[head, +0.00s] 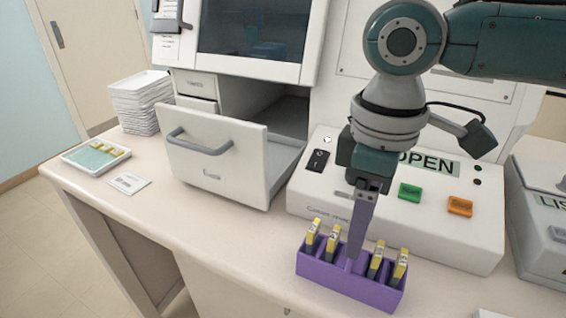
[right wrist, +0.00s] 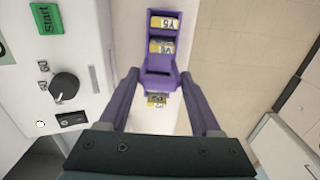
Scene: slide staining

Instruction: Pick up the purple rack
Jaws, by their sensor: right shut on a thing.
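The purple rack (head: 335,280) is at the counter's front edge, in front of the white machine with the green and orange buttons. It holds several slides with yellow labelled ends, in two groups either side of its middle. My right gripper (head: 352,258) comes down from above, its fingers at the middle of the rack between the groups, shut on it. The right wrist view shows the rack (right wrist: 158,62) between the two finger tips, with part of it hidden by the gripper. Whether the rack's base touches the counter I cannot tell. My left gripper is not in view.
The white machine (head: 450,235) stands close behind the rack. An open drawer (head: 215,160) juts out to the left. A tray (head: 75,158) with yellow-ended slides, a stack of white trays (head: 135,105) and a label card (head: 128,183) are at the far left. The front counter left of the rack is clear.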

